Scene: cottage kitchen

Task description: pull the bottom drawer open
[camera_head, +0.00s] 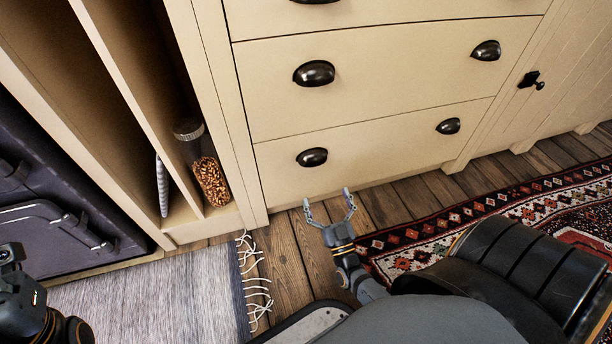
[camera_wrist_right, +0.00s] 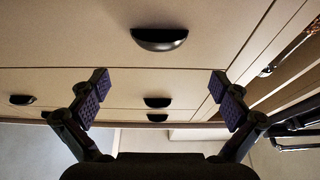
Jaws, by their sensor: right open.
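The bottom drawer (camera_head: 380,150) is the lowest cream front in the cabinet, and it is closed. It has two dark cup pulls, a left one (camera_head: 312,157) and a right one (camera_head: 448,126). My right gripper (camera_head: 329,200) is open and empty, low in front of the drawer, just below the left pull in the picture and apart from it. In the right wrist view, which looks upside down, a large cup pull (camera_wrist_right: 160,39) lies above and between the spread fingers (camera_wrist_right: 160,85). Of my left arm only a dark part shows at the lower left; its fingers are not visible.
More closed drawers with cup pulls (camera_head: 314,73) are above. An open shelf at left holds a jar of nuts (camera_head: 210,180). A grey fringed rug (camera_head: 150,300) and a red patterned rug (camera_head: 430,245) lie on the plank floor (camera_head: 290,265).

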